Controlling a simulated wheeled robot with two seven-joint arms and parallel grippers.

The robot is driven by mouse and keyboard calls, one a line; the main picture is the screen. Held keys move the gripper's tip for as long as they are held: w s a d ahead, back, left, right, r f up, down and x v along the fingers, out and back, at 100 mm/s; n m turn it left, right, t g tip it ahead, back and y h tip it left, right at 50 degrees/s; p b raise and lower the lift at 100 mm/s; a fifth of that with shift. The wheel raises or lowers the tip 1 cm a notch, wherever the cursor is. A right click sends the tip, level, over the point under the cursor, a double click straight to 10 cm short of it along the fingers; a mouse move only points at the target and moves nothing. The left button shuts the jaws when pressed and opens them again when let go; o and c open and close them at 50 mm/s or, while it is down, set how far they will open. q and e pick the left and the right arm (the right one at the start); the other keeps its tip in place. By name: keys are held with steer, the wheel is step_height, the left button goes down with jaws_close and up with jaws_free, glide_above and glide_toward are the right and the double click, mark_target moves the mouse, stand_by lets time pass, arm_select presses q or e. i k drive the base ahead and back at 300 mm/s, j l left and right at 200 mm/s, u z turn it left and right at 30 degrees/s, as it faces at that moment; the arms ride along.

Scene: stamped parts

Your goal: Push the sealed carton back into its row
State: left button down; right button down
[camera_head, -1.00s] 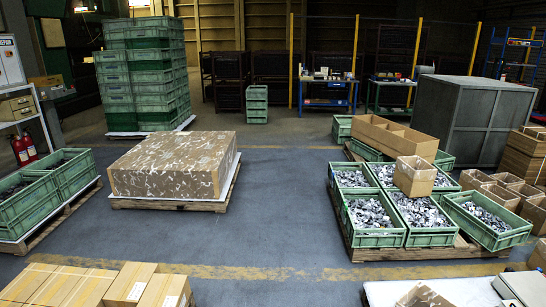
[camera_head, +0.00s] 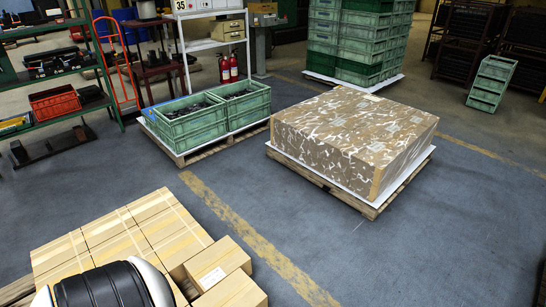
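Sealed brown cartons (camera_head: 125,228) stand in close rows on a pallet (camera_head: 15,290) at the lower left. One carton with a white label (camera_head: 217,264) sits at the right side of the group, turned slightly out of line with the rows, with a dark gap between it and its neighbours. Another carton (camera_head: 232,291) is in front of it, cut off by the bottom edge. A black and white rounded part of my own body covers the front of the rows. Neither of my grippers shows.
A wrapped block (camera_head: 350,140) stands on a pallet at the right. Two green crates (camera_head: 205,115) of dark parts sit on a pallet behind the cartons. Shelves and stacked green crates stand behind. The grey floor (camera_head: 280,220) with a yellow line is clear between.

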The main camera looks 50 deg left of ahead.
mark_target(212, 265)
steer(key=i+u, duration=0.2)
steer(key=i, duration=0.45)
steer(key=i+l+u, duration=0.25)
steer(key=i, duration=0.45)
steer(key=i+u, duration=0.2)
steer(key=u, duration=0.25)
steer(key=i+u, duration=0.2)
steer(key=u, duration=0.2)
steer(key=i+u, duration=0.2)
steer(key=u, duration=0.25)
steer(key=i+l+u, duration=0.15)
steer(key=u, duration=0.25)
